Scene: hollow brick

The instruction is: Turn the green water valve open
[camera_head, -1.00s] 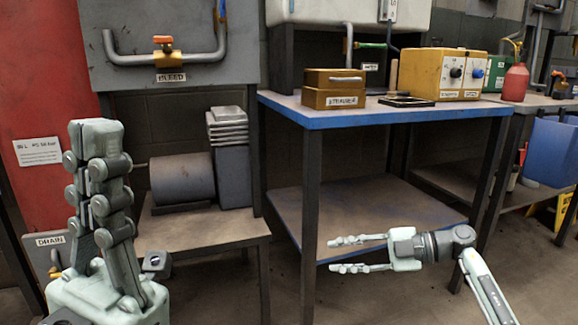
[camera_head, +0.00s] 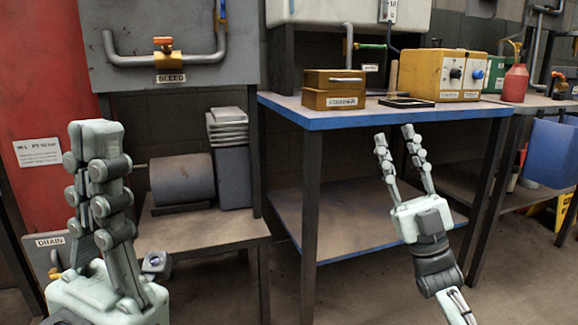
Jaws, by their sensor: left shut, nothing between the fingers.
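The green water valve (camera_head: 372,46) shows as a small green handle with an orange end, on a grey pipe under the white tank, above the back of the blue-edged table. A small label hangs below it, too small to read. My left gripper (camera_head: 98,135) stands upright at the left, its fingers together and empty, far from the valve. My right gripper (camera_head: 394,134) points upward in front of the table's front edge. Its two fingers are apart with nothing between them, below and nearer than the valve.
The blue-edged table (camera_head: 350,117) carries an orange box (camera_head: 333,92), a dark tray (camera_head: 406,102) and a yellow control box (camera_head: 450,75). An orange bleed valve (camera_head: 163,46) is on the left panel. A red bottle (camera_head: 515,83) stands further right.

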